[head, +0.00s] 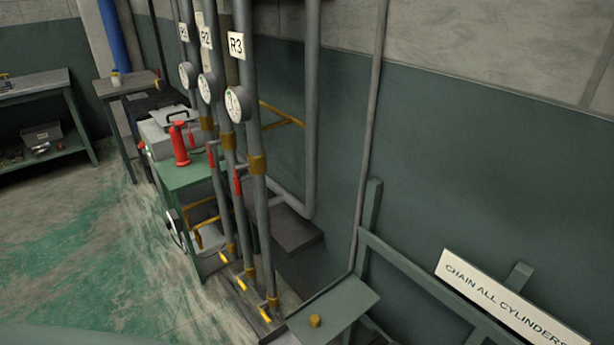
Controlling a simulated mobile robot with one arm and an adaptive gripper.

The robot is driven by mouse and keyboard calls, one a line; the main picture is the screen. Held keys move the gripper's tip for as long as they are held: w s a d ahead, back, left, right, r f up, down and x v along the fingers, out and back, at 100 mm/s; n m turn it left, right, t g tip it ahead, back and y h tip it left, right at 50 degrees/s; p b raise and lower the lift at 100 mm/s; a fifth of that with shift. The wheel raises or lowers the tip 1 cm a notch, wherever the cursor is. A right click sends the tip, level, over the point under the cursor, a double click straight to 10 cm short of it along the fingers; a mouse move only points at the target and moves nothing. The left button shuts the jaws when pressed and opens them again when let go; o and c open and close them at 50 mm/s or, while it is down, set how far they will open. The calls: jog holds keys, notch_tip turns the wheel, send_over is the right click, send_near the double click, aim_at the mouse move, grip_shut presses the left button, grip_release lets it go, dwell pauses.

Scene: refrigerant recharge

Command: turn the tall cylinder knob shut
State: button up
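I cannot make out a tall cylinder with a knob in the head view. A small brass knob-like piece (315,321) sits on a grey-green flat surface (345,300) at the bottom. I cannot tell what it belongs to. The sign "CHAIN ALL CYLINDERS" (505,302) is on a green frame (400,265) at the lower right, and no cylinder shows at the part in view. My gripper is not in view.
Grey vertical pipes, one tagged R3 (236,44), carry round gauges (237,104), red levers (237,182) and yellow handles (265,314). A green cart (185,176) behind holds a red bottle-like object (180,145). Floor (80,240) at left is clear.

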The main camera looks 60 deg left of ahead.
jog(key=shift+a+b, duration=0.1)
jog(key=shift+b, duration=0.2)
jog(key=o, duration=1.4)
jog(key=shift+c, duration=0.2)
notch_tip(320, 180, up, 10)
